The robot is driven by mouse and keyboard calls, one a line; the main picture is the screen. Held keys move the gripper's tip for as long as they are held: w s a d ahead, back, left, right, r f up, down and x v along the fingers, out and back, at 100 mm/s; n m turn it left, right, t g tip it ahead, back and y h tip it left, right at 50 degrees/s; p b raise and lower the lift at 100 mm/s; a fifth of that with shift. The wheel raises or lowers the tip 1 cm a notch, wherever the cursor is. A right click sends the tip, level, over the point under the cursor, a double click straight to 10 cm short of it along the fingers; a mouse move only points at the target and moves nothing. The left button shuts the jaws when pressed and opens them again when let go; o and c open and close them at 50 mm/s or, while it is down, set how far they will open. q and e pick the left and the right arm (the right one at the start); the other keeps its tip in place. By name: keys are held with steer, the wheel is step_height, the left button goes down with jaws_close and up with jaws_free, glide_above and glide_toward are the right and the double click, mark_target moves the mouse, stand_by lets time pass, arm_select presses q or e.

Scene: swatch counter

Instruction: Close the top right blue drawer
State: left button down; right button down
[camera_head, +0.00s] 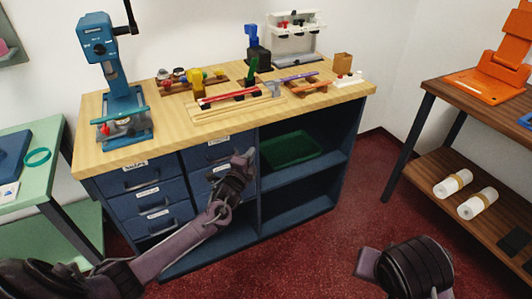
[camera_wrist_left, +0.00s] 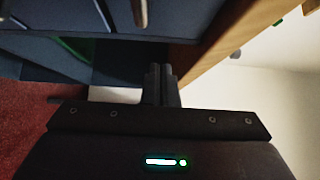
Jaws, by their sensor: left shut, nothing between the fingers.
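The top right blue drawer (camera_head: 200,157) is in the cabinet under the wooden worktop, in the right of two drawer columns. It has a label and a dark handle. I cannot tell exactly how far its front stands out from the cabinet. My left gripper (camera_head: 250,154) is shut and empty at the right end of this drawer, hiding part of its right side. In the left wrist view the shut fingers (camera_wrist_left: 161,84) point at the blue cabinet, near the worktop's edge. I cannot tell whether they touch it.
The worktop (camera_head: 170,145) carries a blue drill press (camera_head: 103,45), a rack and several tools. Right of the drawers are open shelves with a green tray (camera_head: 290,148). A green table (camera_head: 50,140) stands left, a brown shelf unit (camera_head: 465,105) right. Red floor (camera_head: 330,235) is clear.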

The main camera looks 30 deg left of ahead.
arm_select(q)
steer(key=s, duration=0.9)
steer(key=shift+d+f, duration=0.3)
steer(key=shift+d, duration=0.1)
steer(key=shift+s, duration=0.15)
